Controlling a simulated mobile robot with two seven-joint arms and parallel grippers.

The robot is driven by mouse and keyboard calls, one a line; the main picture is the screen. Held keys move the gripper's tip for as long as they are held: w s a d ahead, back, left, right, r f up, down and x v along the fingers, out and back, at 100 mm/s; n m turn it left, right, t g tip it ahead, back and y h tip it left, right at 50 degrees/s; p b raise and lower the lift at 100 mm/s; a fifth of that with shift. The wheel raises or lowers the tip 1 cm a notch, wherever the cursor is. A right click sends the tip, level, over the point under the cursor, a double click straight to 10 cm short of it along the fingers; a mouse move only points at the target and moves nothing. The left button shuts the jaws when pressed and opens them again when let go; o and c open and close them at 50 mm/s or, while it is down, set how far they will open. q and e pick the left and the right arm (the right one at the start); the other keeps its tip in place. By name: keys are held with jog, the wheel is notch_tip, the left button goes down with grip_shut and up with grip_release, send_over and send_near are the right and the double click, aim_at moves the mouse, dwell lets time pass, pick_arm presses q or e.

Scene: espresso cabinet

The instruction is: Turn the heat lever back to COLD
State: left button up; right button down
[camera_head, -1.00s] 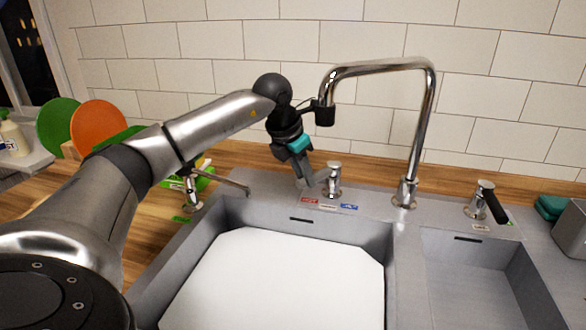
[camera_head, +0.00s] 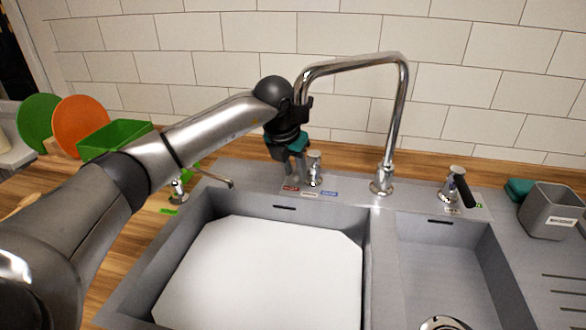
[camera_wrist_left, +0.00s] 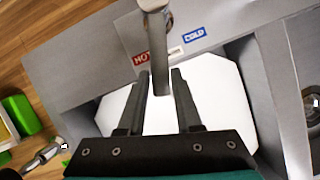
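The heat lever is a chrome tap (camera_head: 314,168) on the sink's back ledge. In the left wrist view its handle (camera_wrist_left: 158,60) points down the picture, its tip between my fingers, beside the red HOT label (camera_wrist_left: 144,57). The blue COLD label (camera_wrist_left: 194,36) is to its right. In the head view the HOT label (camera_head: 290,188) and COLD label (camera_head: 329,194) lie in front of the tap. My left gripper (camera_head: 296,172) is at the tap's left, fingers pointing down. In the left wrist view it (camera_wrist_left: 160,88) is open, with gaps on both sides of the handle. My right gripper is not in view.
A tall chrome spout (camera_head: 398,120) rises right of the lever. A black-handled tap (camera_head: 458,186) stands farther right. A left-hand tap (camera_head: 178,190), green box (camera_head: 115,138) and plates lie left. A grey bin (camera_head: 550,210) stands right. The white-bottomed basin (camera_head: 260,270) is clear.

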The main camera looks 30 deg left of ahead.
pick_arm(q)
jog(key=o, duration=0.3)
jog(key=p+v, duration=0.1)
jog(key=v, duration=0.6)
jog(key=shift+s+r, duration=0.1)
jog(key=shift+r, duration=0.2)
